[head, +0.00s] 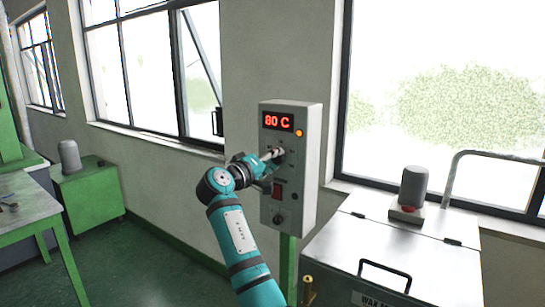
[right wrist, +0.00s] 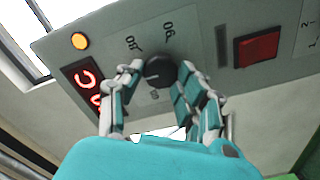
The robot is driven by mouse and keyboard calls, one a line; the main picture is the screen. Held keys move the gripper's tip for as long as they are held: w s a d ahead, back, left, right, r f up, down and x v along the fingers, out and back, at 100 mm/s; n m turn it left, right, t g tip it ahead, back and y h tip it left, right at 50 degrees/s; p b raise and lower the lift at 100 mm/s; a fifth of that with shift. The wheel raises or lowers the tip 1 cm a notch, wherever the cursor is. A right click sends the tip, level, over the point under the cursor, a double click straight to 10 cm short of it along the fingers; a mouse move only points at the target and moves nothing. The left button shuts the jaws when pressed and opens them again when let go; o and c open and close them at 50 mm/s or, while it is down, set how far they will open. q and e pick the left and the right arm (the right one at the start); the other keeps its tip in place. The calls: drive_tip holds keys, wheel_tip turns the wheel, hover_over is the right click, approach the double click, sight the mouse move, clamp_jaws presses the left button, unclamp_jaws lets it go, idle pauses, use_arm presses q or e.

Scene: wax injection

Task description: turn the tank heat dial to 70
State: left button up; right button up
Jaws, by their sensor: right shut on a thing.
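The tank heat dial (right wrist: 160,71) is a round black knob on the face of a grey control box (head: 291,220). The red display (head: 278,121) at the top of the box reads 80 C. My right gripper (head: 276,155) reaches the box from the left and front. In the right wrist view its two fingers (right wrist: 162,80) are closed on the dial, one on each side. The gripper hides most of the dial in the head view. My left gripper is out of view.
An orange lamp (head: 299,133) glows beside the display. A red switch (right wrist: 257,50) and a lower black knob (head: 278,219) are on the same panel. A metal tank (head: 400,250) with a lidded top stands close at the right. A green table (head: 30,195) is at the left.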

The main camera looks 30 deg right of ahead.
drive_tip(key=shift+r+n, duration=0.1)
drive_tip(key=shift+n, duration=0.5)
drive_tip(key=o, duration=1.1)
drive_tip(key=shift+w, duration=0.1)
drive_tip(key=shift+o, duration=0.2)
drive_tip(key=v, duration=1.2)
